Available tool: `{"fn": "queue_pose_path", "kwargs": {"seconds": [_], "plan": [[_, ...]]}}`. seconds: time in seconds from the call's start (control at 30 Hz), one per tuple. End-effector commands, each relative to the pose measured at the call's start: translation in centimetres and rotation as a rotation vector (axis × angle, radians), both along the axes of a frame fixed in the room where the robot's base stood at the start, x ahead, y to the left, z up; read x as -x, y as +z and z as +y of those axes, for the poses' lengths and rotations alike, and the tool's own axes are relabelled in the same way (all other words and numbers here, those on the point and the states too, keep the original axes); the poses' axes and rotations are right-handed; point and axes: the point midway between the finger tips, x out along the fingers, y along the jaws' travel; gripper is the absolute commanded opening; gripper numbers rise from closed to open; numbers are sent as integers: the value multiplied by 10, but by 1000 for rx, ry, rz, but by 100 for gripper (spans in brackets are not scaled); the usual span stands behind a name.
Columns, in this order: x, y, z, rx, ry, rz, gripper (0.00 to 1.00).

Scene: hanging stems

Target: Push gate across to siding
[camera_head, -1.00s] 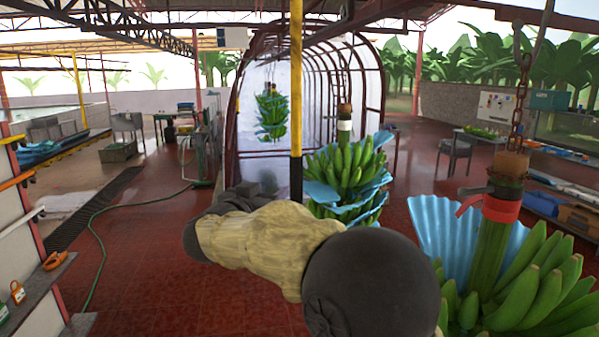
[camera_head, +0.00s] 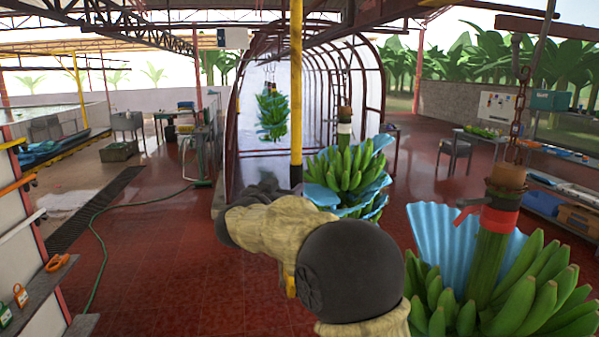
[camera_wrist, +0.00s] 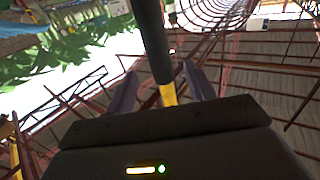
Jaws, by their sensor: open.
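A yellow pole (camera_head: 296,80) hangs from above, in the middle of the head view. Its lower part is black, and a short yellow piece shows below my arm. I take it for the gate's pull rod; the gate itself I cannot make out. My gripper (camera_wrist: 159,70) is open in the wrist view, one finger on each side of the rod's black section (camera_wrist: 152,40). Whether a finger touches it I cannot tell. In the head view my gripper (camera_head: 264,188) is small and dark, beside the rod and partly hidden by my arm.
A banana bunch with blue sheets (camera_head: 345,168) hangs just right of the rod. Another bunch (camera_head: 505,295) hangs close at the front right on a chain. An arched tunnel frame (camera_head: 380,90) stands behind. Open red floor (camera_head: 170,250) lies to the left.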

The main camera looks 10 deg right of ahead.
Motion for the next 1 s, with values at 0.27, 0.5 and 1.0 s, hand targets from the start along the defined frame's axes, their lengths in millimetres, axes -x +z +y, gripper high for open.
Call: {"fn": "queue_pose_path", "kwargs": {"seconds": [0.27, 0.5, 1.0], "plan": [[-42, 3, -30, 1, -5, 1, 54], [-71, 2, -49, 0, -3, 0, 54], [-77, 0, -52, 0, -1, 0, 32]]}}
